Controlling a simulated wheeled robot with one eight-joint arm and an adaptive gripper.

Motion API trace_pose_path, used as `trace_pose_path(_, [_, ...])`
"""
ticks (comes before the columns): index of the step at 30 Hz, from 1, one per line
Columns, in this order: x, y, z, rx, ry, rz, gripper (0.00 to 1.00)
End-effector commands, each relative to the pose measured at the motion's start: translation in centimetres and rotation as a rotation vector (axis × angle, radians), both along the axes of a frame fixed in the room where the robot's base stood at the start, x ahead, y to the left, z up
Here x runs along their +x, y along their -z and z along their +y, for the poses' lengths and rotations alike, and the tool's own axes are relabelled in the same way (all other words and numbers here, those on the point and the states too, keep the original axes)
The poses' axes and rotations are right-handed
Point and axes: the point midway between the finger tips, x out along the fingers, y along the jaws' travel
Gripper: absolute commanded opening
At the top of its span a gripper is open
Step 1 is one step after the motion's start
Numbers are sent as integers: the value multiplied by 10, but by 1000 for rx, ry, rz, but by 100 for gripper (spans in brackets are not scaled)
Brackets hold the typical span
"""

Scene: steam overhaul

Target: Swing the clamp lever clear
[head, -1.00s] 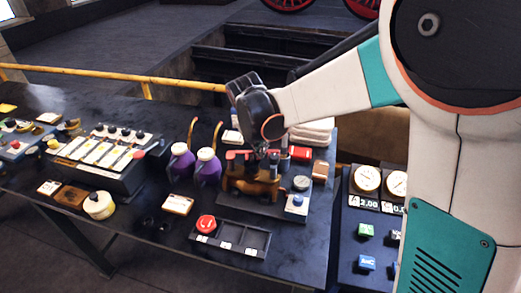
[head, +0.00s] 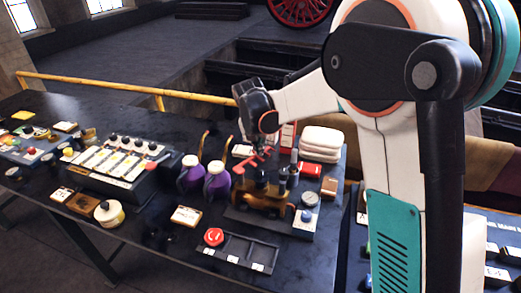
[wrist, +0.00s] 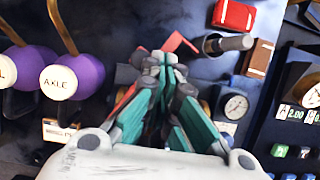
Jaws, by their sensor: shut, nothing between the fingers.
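The red clamp lever (head: 249,162) sits on a brown valve-like fixture (head: 262,199) on the bench, slanting up toward my gripper. My gripper (head: 264,148) points down over the lever's upper end, its fingertips close to it; I cannot tell whether they touch. In the wrist view my green-and-grey fingers (wrist: 160,58) are together with nothing held. Red parts that look like the lever show beyond the tips (wrist: 178,42) and left of the fingers. The fingers hide its middle and most of the fixture.
Two purple oil cans (head: 217,182) stand close left of the fixture. A gauge (head: 310,198) and a red box (head: 309,169) are at its right, white folded cloths (head: 321,143) behind. Several control panels lie farther left.

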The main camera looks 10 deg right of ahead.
Motion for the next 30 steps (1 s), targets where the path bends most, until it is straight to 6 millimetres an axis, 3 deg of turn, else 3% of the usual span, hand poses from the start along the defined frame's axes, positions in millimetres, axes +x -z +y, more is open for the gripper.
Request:
trace_pose_path(10, [12, 0, 12, -1, -52, -1, 0])
trace_pose_path(30, [17, 0, 18, 0, -129, 0, 0])
